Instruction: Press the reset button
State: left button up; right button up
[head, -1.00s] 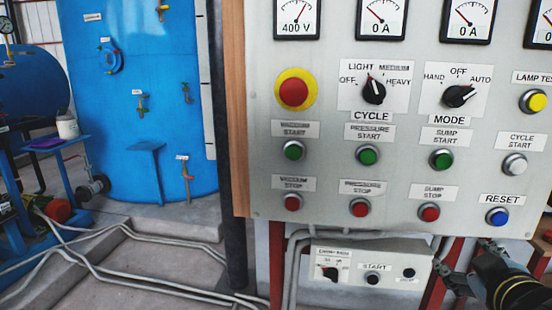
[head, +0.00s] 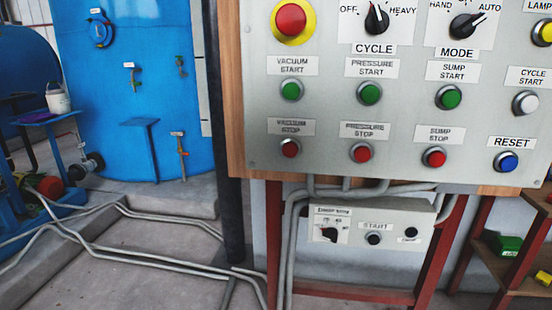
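The reset button (head: 508,162) is a round blue button in a metal ring at the lower right of the grey control panel (head: 330,110). The RESET label (head: 512,142) is just above it. Nothing covers the button. Neither of my grippers shows in the head view now.
Red stop buttons (head: 435,157), green start buttons (head: 448,97) and a white cycle start button (head: 525,103) are near it. A small control box (head: 365,225) sits below the panel. A shelf (head: 520,265) stands at lower right, and a blue tank (head: 125,90) at left.

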aim_at(508, 163)
jog(key=z, duration=1.4)
